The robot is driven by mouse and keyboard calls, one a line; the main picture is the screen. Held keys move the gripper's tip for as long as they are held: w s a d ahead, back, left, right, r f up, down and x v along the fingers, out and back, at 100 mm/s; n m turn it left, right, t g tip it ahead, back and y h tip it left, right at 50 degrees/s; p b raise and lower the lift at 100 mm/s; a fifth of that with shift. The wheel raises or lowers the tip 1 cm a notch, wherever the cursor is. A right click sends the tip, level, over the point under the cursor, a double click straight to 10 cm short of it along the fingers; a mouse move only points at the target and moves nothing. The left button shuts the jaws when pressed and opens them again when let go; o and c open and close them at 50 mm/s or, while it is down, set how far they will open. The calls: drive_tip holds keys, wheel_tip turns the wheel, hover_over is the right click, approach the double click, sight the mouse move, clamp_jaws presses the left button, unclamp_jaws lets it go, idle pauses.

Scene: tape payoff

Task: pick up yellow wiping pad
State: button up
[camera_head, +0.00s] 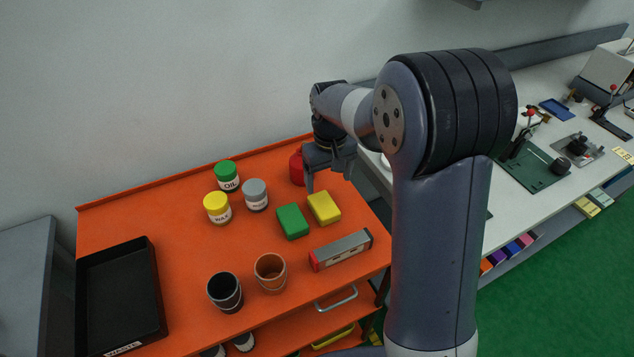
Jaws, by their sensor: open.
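The yellow wiping pad (324,208) lies flat on the orange cart top, touching or very close to the right side of a green pad (293,221). My gripper (328,184) is open and empty, pointing down above and behind the yellow pad. One finger shows clearly. The other is partly hidden by my wrist. The pad itself is in full view.
A red container (297,168) stands behind the pads, partly hidden by my gripper. OIL (227,176), WAX (217,208) and grey-lidded (256,194) jars stand left. A grey-red block (341,250), two cups (270,272) and a black waste tray (120,295) are nearer.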

hover_over(324, 203)
drive_tip(key=f, duration=0.5)
drive_tip(key=shift+d+f+p, duration=0.2)
drive_tip(key=shift+d+p, duration=0.05)
drive_tip(key=shift+p, duration=0.15)
drive_tip(key=shift+a+f+p, duration=0.1)
drive_tip(key=shift+f+p, duration=0.2)
drive_tip(key=shift+f, duration=0.2)
drive_tip(key=shift+s+a+f+p, duration=0.15)
drive_tip(key=shift+f+p, duration=0.45)
drive_tip(key=shift+f, duration=1.6)
drive_tip(key=shift+c, duration=0.5)
drive_tip(key=c, duration=1)
wheel_tip(324, 203, up, 10)
drive_tip(key=shift+r+b, duration=0.1)
drive_tip(key=shift+b, duration=0.9)
